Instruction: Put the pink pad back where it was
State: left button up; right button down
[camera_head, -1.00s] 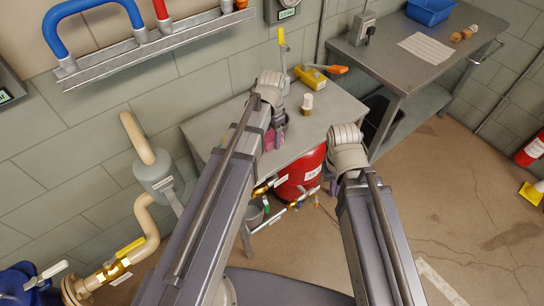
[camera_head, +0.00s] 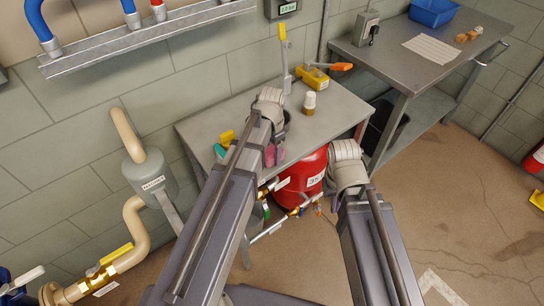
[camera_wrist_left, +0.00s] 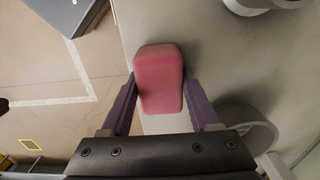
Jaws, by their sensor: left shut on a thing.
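The pink pad (camera_wrist_left: 158,78) is a small rounded block. It sits between the purple fingers of my left gripper (camera_wrist_left: 160,108), which is shut on it, in the left wrist view. The pad is over the grey table near its edge; I cannot tell whether it touches the top. In the head view my left gripper (camera_head: 274,156) is at the front of the grey table (camera_head: 335,118), and my arm hides most of it. My right arm's wrist is right of the red drum; its gripper (camera_head: 335,204) is mostly hidden, so its jaw state is unclear.
On the table stand a yellow valve with an orange handle (camera_head: 316,76), a small brown-and-white bottle (camera_head: 309,103) and a teal item (camera_head: 220,151). A red drum (camera_head: 303,175) is below. A bench (camera_head: 385,60) with a blue bin (camera_head: 433,12) is at right.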

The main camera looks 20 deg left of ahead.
aim_at(272, 150)
pick_arm(q)
jog(key=shift+r, duration=0.1)
jog(key=shift+f, duration=0.3)
jog(key=o, duration=1.2)
jog(key=shift+r, duration=0.1)
jog(key=shift+r, duration=0.1)
notch_tip(272, 150, up, 12)
jog(key=p, duration=1.2)
jog(key=s+d+n+y, duration=0.1)
jog(key=s+d+n, duration=0.2)
jog(key=s+d, duration=0.7)
jog(key=s, duration=0.4)
jog(key=shift+s+d+r+n, duration=0.15)
jog(key=shift+d+n, duration=0.1)
jog(key=shift+n, duration=0.15)
